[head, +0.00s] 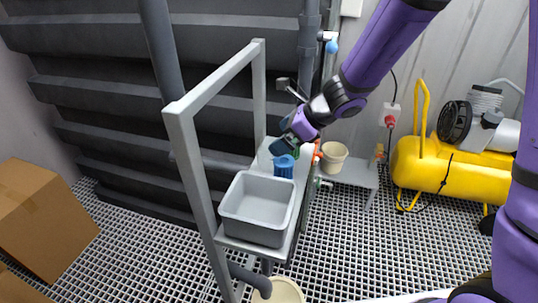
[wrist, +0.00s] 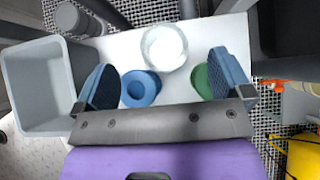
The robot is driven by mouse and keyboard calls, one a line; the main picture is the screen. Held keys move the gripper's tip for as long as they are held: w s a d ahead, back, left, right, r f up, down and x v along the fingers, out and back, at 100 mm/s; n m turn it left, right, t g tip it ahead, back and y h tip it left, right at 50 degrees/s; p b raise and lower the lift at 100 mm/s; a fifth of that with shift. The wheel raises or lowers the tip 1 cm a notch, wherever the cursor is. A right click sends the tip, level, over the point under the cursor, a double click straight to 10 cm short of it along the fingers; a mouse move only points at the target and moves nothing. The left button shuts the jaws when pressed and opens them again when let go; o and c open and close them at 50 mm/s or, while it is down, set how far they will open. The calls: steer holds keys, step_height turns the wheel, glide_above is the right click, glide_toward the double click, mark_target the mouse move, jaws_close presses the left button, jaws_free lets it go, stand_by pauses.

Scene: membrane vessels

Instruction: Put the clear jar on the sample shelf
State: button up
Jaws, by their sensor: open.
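The clear jar (wrist: 164,47) stands on a white surface (wrist: 122,46) in the wrist view, seen from above, with whitish content or base showing. It is beyond my open, empty gripper (wrist: 166,78), roughly midway between the blue fingers. In the head view my gripper (head: 287,141) hangs over the back part of the white surface, and I cannot make out the jar there. A blue round item (wrist: 141,89) is near the left finger, and it shows in the head view (head: 284,167). A green item (wrist: 203,81) is by the right finger. I cannot tell which surface is the sample shelf.
A grey bin (head: 258,206) stands at the near end of the white surface, beside a grey upright frame (head: 193,157). A low shelf (head: 352,173) with a beige pot (head: 333,157) lies to the right. A yellow compressor (head: 445,168) is farther right. Cardboard boxes (head: 42,215) are at left.

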mark_target(269, 141)
steer(key=shift+x, duration=2.7)
steer(key=shift+w, duration=0.1)
steer(key=c, duration=1.1)
